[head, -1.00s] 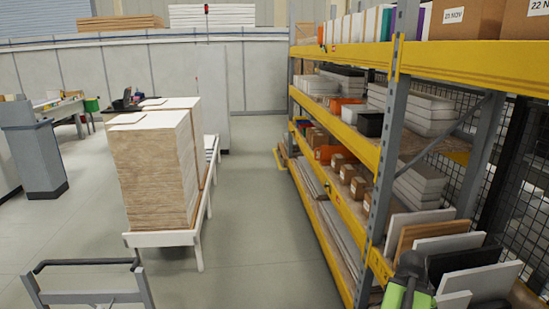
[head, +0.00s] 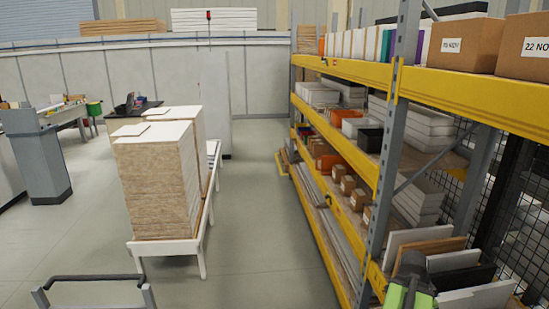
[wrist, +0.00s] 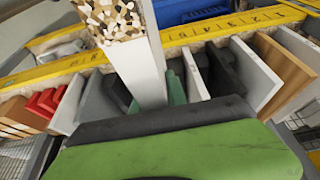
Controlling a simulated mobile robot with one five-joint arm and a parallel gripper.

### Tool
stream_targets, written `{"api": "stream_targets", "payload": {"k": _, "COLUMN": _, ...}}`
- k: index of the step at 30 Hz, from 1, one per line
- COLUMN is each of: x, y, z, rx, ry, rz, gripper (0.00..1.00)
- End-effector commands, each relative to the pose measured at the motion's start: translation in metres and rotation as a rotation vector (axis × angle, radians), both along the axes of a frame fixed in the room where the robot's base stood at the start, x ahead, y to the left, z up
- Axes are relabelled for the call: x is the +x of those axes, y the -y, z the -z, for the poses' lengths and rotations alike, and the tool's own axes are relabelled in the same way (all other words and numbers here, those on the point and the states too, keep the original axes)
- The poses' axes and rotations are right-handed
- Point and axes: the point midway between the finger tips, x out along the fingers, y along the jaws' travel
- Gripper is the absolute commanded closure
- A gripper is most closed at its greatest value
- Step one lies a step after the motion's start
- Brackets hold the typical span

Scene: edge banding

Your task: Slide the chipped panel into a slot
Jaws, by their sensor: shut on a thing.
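My gripper (wrist: 165,118), green with black pads, fills the bottom of the wrist view. It is shut on a white panel (wrist: 142,72) that extends up the picture; its upper end shows a rough speckled edge, like bare chipboard. Its gripped end is hidden behind the pads. Behind it, upright boards stand apart in a row of slots, among them a white board (wrist: 255,75) and a brown board (wrist: 285,72). In the head view my gripper (head: 408,286) is at the lower right, in front of these boards; the held panel cannot be made out there.
A yellow strip with number markings (wrist: 225,25) runs behind the boards. The rack's yellow beams (head: 480,95) and grey post (head: 385,160) stand close by on the right. A cart (head: 190,245) with stacked panels is on the left, with clear floor (head: 255,220) between.

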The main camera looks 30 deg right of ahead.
Motion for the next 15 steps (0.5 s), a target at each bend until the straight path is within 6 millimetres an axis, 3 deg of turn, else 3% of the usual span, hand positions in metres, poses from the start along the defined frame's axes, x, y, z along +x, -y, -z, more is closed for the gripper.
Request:
{"api": "stream_targets", "payload": {"k": 1, "x": 0.0, "y": 0.0, "z": -0.013, "rx": -0.001, "ry": 0.0, "rz": 0.0, "gripper": 1.0}}
{"api": "stream_targets", "payload": {"k": 15, "x": 0.0, "y": 0.0, "z": -0.068, "rx": -0.001, "ry": 0.0, "rz": 0.0, "gripper": 1.0}}
